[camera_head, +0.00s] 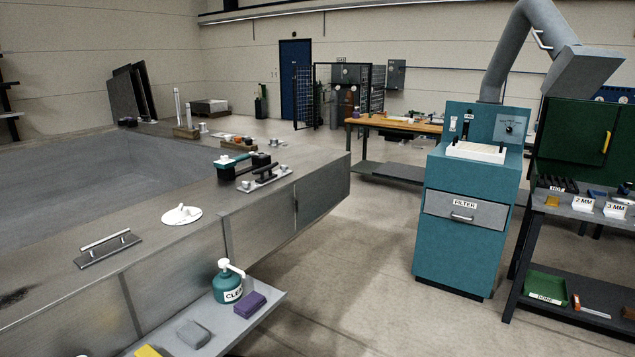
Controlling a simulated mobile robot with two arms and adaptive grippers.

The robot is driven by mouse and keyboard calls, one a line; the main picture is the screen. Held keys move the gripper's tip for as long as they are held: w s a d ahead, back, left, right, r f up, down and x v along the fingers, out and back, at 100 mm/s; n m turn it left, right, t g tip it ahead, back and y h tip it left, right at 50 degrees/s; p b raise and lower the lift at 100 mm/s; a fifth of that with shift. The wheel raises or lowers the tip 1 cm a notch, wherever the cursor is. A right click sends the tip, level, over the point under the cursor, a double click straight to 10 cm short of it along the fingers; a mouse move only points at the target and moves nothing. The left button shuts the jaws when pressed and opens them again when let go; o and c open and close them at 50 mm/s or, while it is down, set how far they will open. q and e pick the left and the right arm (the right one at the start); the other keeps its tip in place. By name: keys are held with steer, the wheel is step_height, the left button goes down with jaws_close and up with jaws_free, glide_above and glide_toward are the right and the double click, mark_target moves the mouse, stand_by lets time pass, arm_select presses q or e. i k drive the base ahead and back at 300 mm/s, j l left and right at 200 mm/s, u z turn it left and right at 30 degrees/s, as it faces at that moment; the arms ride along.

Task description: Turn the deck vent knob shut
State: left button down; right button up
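In the head view, a round white deck fitting with a small raised handle (181,215) sits on the grey metal deck of the pontoon (150,247). It looks like the deck vent knob, but its turn position is too small to tell. Neither of my grippers shows in this view.
A side shelf (262,312) holds a teal pump bottle (227,284), a purple block (250,303) and a grey block (193,334). A teal filter cabinet (463,245) stands at right, near a dark workbench (545,222). Concrete floor (350,270) lies open between.

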mark_target(181, 212)
steer(key=j+u, duration=0.45)
steer(key=u, duration=0.25)
steer(key=j+u, duration=0.25)
steer(key=u, duration=0.15)
